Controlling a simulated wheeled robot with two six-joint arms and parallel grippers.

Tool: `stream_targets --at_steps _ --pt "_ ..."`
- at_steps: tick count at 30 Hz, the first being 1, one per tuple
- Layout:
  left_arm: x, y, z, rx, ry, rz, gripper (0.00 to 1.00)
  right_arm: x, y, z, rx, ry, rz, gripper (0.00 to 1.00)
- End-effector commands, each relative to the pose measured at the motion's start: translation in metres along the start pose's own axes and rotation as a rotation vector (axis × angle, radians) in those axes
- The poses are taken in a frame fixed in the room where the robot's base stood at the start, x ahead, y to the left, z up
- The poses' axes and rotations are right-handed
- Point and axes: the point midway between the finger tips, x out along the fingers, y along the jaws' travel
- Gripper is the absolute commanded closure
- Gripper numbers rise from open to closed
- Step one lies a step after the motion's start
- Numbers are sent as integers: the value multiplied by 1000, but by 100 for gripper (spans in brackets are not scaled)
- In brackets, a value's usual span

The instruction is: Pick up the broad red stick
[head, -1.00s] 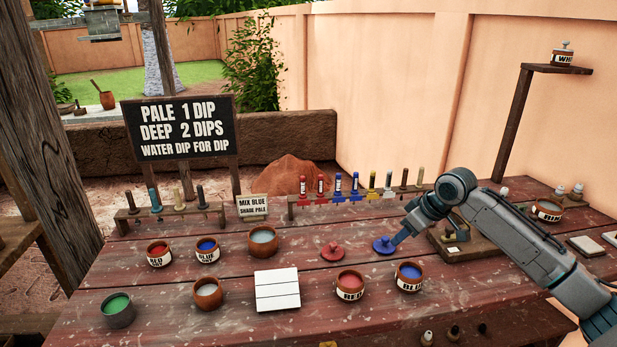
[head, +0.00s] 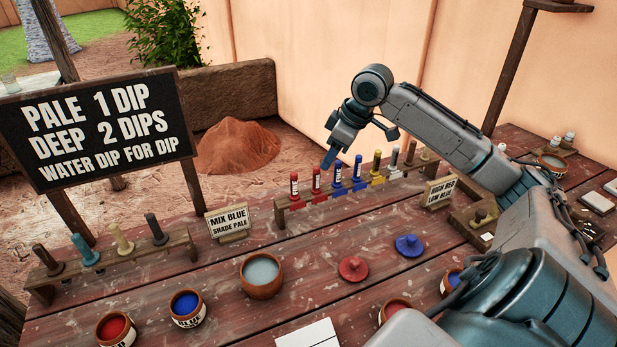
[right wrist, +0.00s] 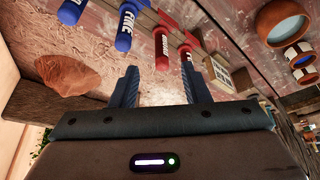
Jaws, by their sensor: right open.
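Two red sticks with white labels stand in the wooden rack, one at its left end (head: 294,186) and one beside it (head: 316,181). Their labels are too small to read, so I cannot tell which is the broad one. My right gripper (head: 328,160) is open and empty, above and behind the rack near the red and blue sticks. In the right wrist view its two fingers (right wrist: 160,88) are spread, with one red stick (right wrist: 161,48) ahead between them and the other (right wrist: 187,62) near the right finger. My left gripper is out of view.
Two blue sticks (head: 338,174) stand beside the red ones, then a yellow stick (head: 376,162) and others. A "MIX BLUE" sign (head: 228,223) stands left of the rack. Red (head: 353,268) and blue (head: 410,245) lids and several pots are in front. A clay mound (head: 238,147) lies behind.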

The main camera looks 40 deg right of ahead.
Motion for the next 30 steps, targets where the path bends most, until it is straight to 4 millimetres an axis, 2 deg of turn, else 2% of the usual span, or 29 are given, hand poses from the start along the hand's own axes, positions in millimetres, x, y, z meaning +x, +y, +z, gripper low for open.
stream_targets --at_steps 6,14,24,30 --pt "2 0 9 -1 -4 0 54 30 -1 -1 2 1 -3 58" --pt "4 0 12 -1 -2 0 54 43 -1 -2 1 1 -2 58" --pt "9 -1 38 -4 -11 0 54 83 -2 -5 2 0 -4 58" --pt "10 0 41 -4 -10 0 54 92 -1 -4 1 -1 0 58"
